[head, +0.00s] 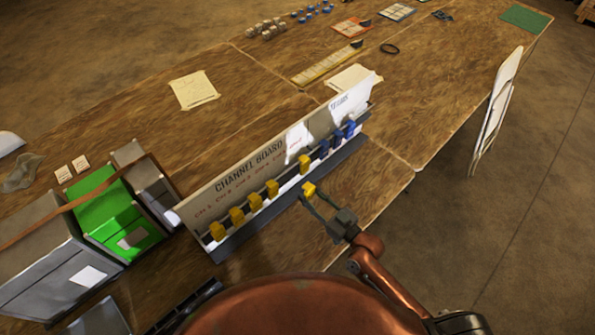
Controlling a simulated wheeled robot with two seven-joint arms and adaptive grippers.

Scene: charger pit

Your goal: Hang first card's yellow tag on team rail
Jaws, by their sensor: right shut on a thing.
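The long channel board (240,170) stands on the table in front of me, with the heading "CHANNEL BOARD" and a "TEAMS" part at its right end. Several yellow tags (255,201) hang along its left and middle. Blue tags (338,137) hang at the right end, under "TEAMS". My right gripper (313,195) is shut on a yellow tag (309,189), held in front of the board, just right of a gap in the row of yellow tags. Whether the held tag touches the board's front ledge I cannot tell. My left gripper is out of view.
Green (110,215) and grey (45,260) bins stand left of the board. A paper sheet (194,90) lies on the open table behind the board. A white folding chair (495,110) stands at the table's right edge.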

